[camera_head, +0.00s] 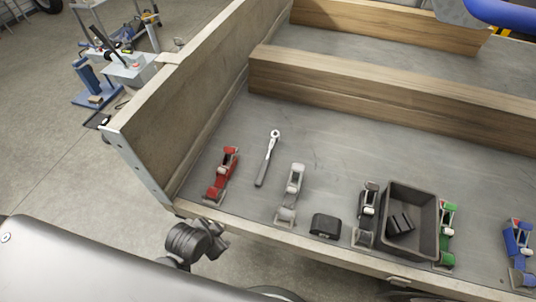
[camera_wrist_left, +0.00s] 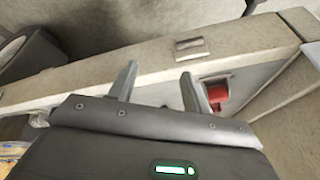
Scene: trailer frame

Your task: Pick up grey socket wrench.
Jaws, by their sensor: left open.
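The grey socket wrench (camera_head: 267,159) lies on the trailer bed, its round head toward the back and its handle toward the front. It lies between a red ratchet strap (camera_head: 221,174) and a grey ratchet strap (camera_head: 290,194). My left gripper (camera_head: 212,238) is at the near left corner of the trailer, outside the front board and well short of the wrench. In the left wrist view its two fingers (camera_wrist_left: 159,70) are apart with nothing between them. The wrench cannot be made out in that view. My right gripper is not in view.
The front board (camera_head: 330,258) and left side wall (camera_head: 185,95) edge the bed. A black block (camera_head: 325,226), black strap (camera_head: 366,215), dark bin (camera_head: 428,205), green strap (camera_head: 446,232) and blue strap (camera_head: 519,250) stand to the right. A wooden beam (camera_head: 390,97) crosses behind. The bed behind the wrench is clear.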

